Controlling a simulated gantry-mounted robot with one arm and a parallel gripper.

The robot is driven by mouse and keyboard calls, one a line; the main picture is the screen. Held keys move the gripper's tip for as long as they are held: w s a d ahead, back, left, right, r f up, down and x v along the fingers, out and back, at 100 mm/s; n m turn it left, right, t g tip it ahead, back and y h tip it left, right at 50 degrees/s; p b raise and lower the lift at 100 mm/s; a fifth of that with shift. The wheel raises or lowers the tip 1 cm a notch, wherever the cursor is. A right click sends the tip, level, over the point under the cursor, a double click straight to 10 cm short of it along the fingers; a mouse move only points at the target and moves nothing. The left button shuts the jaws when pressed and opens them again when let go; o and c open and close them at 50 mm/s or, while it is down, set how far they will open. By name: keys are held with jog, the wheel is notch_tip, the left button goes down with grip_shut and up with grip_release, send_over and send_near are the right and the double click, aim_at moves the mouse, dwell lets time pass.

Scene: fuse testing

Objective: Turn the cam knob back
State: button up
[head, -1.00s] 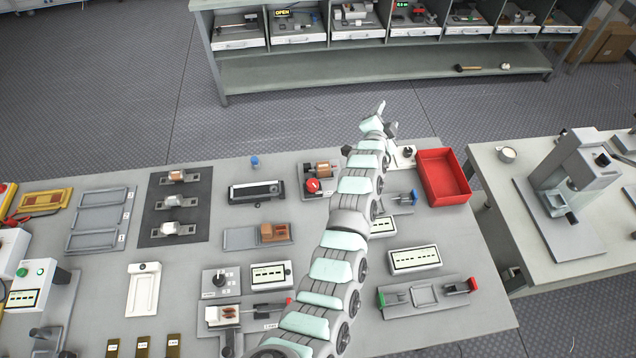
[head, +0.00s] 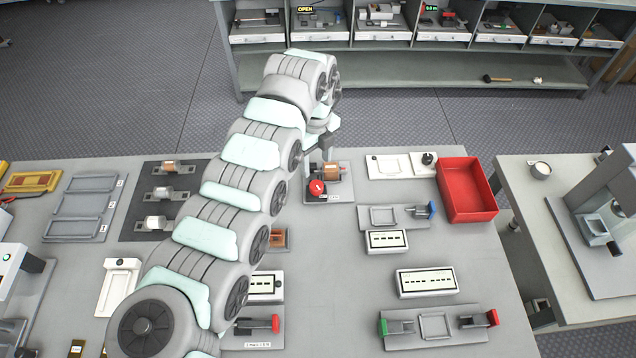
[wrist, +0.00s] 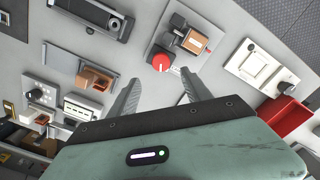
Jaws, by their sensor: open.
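The red round cam knob (head: 317,188) with a white mark sits on a small grey fixture (head: 343,194) in the middle of the bench. A brown block (head: 331,172) sits in a dark holder behind the knob. In the wrist view the red knob (wrist: 161,62) lies ahead of and between the fingertips. My gripper (wrist: 161,76) is open and empty there, with the fingers apart from the knob. In the head view my gripper (head: 318,152) hangs by the fixture, partly hidden by my arm.
A red bin (head: 467,190) stands right of the fixture. A white plate with a black knob (head: 429,158) is beside the bin. A fixture with a blue handle (head: 400,215) lies to the right. My arm covers much of the bench's left middle.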

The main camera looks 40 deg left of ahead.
aim_at(316, 185)
notch_tip(316, 185, down, 10)
jog(key=shift+f, duration=0.15)
dwell(0.3)
grip_shut()
dwell(0.5)
